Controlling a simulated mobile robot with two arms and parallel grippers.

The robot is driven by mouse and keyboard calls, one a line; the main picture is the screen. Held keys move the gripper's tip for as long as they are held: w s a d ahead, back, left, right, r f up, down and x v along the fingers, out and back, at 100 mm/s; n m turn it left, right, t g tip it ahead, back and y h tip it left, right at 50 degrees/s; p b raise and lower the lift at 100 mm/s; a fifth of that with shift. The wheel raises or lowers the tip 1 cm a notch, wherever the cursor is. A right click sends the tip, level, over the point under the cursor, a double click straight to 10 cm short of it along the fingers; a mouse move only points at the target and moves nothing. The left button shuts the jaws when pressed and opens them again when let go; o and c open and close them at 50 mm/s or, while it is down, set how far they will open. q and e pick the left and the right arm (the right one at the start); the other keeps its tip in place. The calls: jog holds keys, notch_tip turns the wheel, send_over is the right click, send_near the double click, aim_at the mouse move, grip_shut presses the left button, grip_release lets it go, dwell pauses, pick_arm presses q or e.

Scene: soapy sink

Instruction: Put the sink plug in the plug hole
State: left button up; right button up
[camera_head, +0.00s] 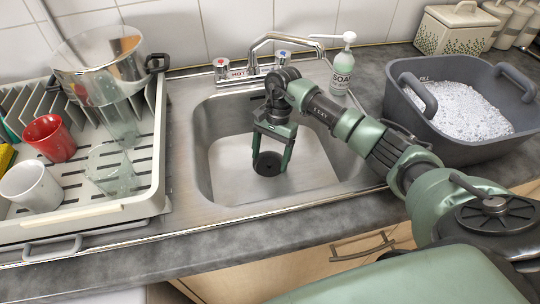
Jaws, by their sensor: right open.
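My right gripper (271,158) points down into the steel sink (222,165), with its two green fingers apart. A dark round disc (268,164) shows between and just beyond the fingertips, at the sink floor. It looks like the sink plug, with a small spot near its middle. I cannot tell whether it sits in the plug hole, lies over it or is apart from it. No separate plug hole shows. My left gripper is not in view.
A dish rack (160,140) with a pot (100,65), cups and glasses stands left. Taps (245,72) and a soap bottle (342,72) are behind the sink. A grey tub (440,125) of suds stands right, near my right arm.

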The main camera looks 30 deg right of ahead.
aim_at(276, 159)
jog(key=p+v, duration=0.2)
jog(key=v, duration=1)
jog(key=shift+r+p, duration=0.35)
jog(key=shift+p, duration=0.05)
